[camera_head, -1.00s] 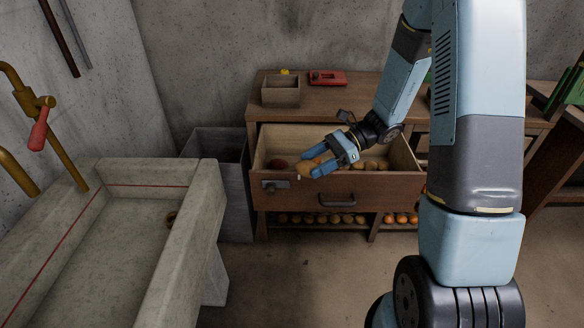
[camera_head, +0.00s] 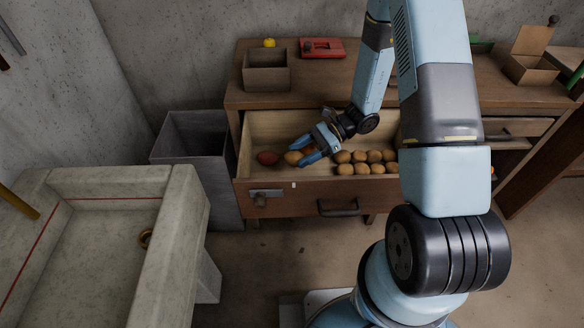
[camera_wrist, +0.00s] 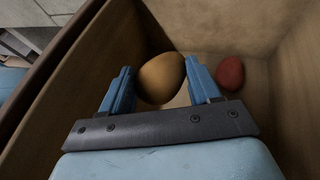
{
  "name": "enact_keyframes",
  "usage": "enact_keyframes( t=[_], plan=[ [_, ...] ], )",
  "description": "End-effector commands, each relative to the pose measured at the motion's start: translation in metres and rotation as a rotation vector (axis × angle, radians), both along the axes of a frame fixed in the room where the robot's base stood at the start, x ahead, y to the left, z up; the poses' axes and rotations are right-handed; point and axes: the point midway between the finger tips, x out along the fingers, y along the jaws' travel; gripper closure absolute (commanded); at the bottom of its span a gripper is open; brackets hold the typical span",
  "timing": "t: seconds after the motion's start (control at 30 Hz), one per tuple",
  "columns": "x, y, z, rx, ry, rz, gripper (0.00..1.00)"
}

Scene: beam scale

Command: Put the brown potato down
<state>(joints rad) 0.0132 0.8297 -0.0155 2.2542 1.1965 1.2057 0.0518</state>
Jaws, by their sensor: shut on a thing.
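My gripper (camera_head: 301,152) is inside the open wooden drawer (camera_head: 275,187), toward its left part. In the wrist view my gripper (camera_wrist: 160,90) is shut on the brown potato (camera_wrist: 161,76), with one blue finger at each side of it. The brown potato also shows in the head view (camera_head: 292,158). Whether it touches the drawer floor I cannot tell. A red potato (camera_head: 267,158) lies on the drawer floor to its left; in the wrist view the red potato (camera_wrist: 230,73) is to the right, apart from my gripper.
Several brown potatoes (camera_head: 360,157) lie in rows in the drawer, right of my gripper. On the workbench (camera_head: 380,95) stand an open box (camera_head: 266,83) and a red object (camera_head: 322,48). A grey bin (camera_head: 185,160) and a stone sink (camera_head: 185,215) are to the left.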

Motion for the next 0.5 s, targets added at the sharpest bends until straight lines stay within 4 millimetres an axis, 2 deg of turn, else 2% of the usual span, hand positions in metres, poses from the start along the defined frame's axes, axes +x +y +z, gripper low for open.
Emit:
enact_keyframes(
  t=[0.3, 0.5],
  plan=[
    [0.002, -0.006, -0.042, -0.001, 0.002, -0.013, 0.70],
    [0.003, -0.008, -0.059, -0.001, 0.000, -0.018, 0.70]
  ],
)
